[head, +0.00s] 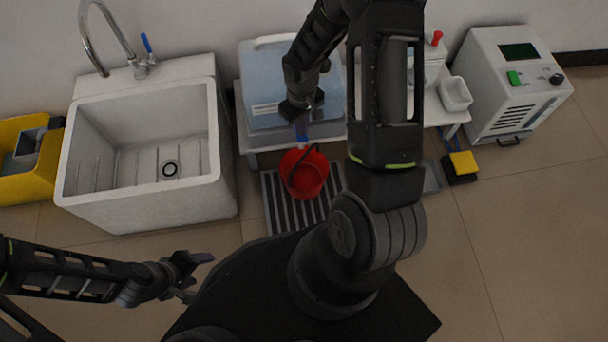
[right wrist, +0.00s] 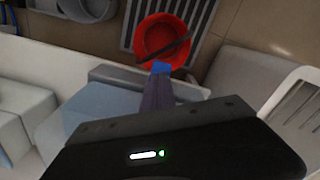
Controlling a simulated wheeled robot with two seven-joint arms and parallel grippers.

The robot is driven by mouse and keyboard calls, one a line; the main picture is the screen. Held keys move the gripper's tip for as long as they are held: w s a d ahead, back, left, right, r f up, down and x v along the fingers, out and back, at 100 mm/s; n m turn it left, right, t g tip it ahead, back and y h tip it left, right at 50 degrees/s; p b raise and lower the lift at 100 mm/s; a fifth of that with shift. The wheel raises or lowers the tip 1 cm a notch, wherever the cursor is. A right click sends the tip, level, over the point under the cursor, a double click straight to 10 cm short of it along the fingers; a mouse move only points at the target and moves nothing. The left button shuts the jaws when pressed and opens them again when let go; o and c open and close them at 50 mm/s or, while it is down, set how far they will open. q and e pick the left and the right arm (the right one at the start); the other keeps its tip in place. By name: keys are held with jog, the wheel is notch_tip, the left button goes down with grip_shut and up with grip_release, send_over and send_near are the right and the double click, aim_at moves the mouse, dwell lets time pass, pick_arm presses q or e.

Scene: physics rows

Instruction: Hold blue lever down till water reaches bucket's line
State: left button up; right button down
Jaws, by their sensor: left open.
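The red bucket (head: 308,178) stands upright on a floor grate below the light blue water tank (head: 262,82). Its dark handle lies across its mouth. I cannot make out its line or any water level. The blue lever (head: 301,129) juts from the tank's front, above the bucket. My right gripper (head: 302,116) is at the lever, fingers pointing down. In the right wrist view the fingers (right wrist: 157,92) look closed together, with the blue lever (right wrist: 161,67) at their tips. That view also shows the bucket (right wrist: 150,38). My left gripper (head: 198,276) is open and empty, low at the left.
A white sink (head: 140,205) with a tap and a blue-handled valve (head: 147,43) stands left. A yellow bin (head: 30,185) is beyond it. Right are a white cup (head: 456,94), a white machine (head: 510,80) and a yellow pedal (head: 463,163). The striped grate (head: 284,213) lies under the bucket.

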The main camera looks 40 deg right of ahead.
jog(key=shift+f, duration=0.1)
jog(key=shift+f+b, duration=1.1)
jog(key=shift+f, duration=0.2)
jog(key=shift+r, duration=0.1)
dwell(6.5)
